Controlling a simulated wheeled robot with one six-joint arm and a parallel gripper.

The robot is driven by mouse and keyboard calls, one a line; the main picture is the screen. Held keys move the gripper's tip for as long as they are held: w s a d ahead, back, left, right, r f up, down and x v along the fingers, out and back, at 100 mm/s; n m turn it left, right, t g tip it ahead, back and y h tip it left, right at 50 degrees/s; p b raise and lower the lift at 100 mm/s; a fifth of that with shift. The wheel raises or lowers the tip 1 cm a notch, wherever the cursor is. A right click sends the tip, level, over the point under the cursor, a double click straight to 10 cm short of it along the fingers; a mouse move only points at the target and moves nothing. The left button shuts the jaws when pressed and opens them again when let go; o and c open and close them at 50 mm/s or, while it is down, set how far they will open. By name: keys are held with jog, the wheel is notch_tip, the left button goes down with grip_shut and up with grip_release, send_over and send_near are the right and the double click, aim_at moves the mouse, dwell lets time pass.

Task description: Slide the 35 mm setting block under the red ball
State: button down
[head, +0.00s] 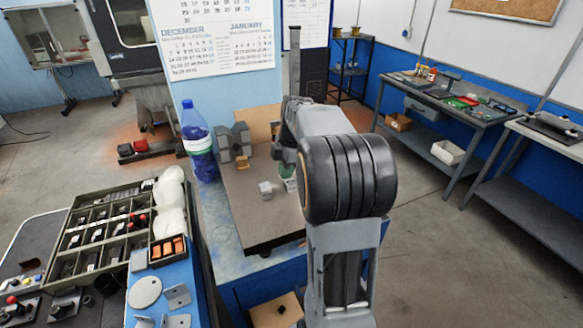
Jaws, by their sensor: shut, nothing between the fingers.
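A small light grey block (265,190) sits on the dark surface plate (245,215), left of my arm. An orange block (242,162) stands farther back, beside a dark grey notched block (234,140). No size marking is readable, so I cannot tell which one is the 35 mm setting block. A tall grey post (294,60) rises behind my arm. I see no red ball on the plate; my arm covers the plate's right part. A green and white piece (289,182) shows partly at the arm's edge. My gripper is hidden behind my own arm.
A blue-capped bottle (198,140) stands at the plate's left edge. A compartment tray (105,235) with small parts, some red, lies on the left bench, near a box of orange pieces (168,250). The plate's front left is clear.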

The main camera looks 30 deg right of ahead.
aim_at(261, 188)
jog(key=a, duration=0.3)
jog(key=w+a+p, duration=0.1)
jog(key=a, duration=0.3)
jog(key=shift+w+r, duration=0.1)
jog(key=shift+w, duration=0.1)
jog(key=shift+a+f+p, duration=0.2)
jog(key=shift+p, duration=0.4)
jog(key=shift+d+f+b, duration=0.1)
jog(key=shift+f+b, duration=0.35)
jog(key=shift+f, duration=0.2)
jog(key=shift+s+f, duration=0.1)
